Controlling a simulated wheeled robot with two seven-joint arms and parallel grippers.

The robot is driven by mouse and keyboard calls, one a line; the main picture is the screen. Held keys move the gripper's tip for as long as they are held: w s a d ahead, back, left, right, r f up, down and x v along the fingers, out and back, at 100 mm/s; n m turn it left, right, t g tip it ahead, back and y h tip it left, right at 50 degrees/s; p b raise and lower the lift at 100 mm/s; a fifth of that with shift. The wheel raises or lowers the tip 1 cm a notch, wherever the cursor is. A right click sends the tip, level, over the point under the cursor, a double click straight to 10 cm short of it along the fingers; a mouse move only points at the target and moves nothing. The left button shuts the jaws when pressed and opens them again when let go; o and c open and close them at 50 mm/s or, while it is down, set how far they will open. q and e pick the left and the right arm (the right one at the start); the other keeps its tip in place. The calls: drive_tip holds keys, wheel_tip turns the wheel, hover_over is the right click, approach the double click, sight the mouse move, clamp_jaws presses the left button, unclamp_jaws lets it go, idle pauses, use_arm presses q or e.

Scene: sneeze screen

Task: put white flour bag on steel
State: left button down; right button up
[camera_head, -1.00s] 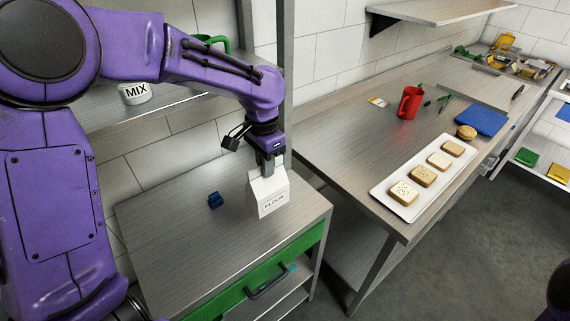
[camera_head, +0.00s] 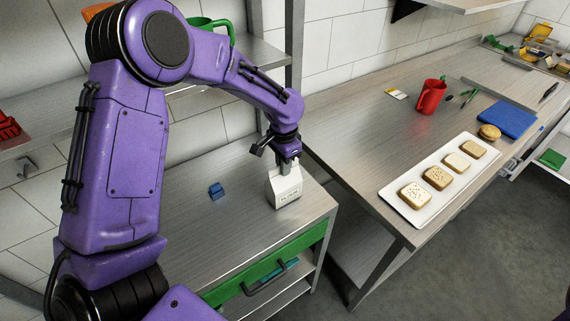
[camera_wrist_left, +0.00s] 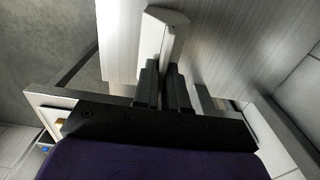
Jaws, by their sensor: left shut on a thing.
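My left gripper (camera_head: 288,164) comes down from above and is shut on the bag's top. In the left wrist view the bag (camera_wrist_left: 165,35) shows beyond the fingers of my left gripper (camera_wrist_left: 165,85). My right gripper is not in view.
A small blue object (camera_head: 216,190) lies left of the bag. A metal post (camera_head: 294,70) stands behind my gripper.

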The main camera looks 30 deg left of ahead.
use_arm(q)
drive_tip(key=shift+w+f, duration=0.15)
drive_tip(key=shift+f, duration=0.05)
drive_tip(key=shift+d, duration=0.1)
drive_tip(key=c, duration=1.2)
unclamp_jaws()
drive_tip(key=shift+f, duration=0.1)
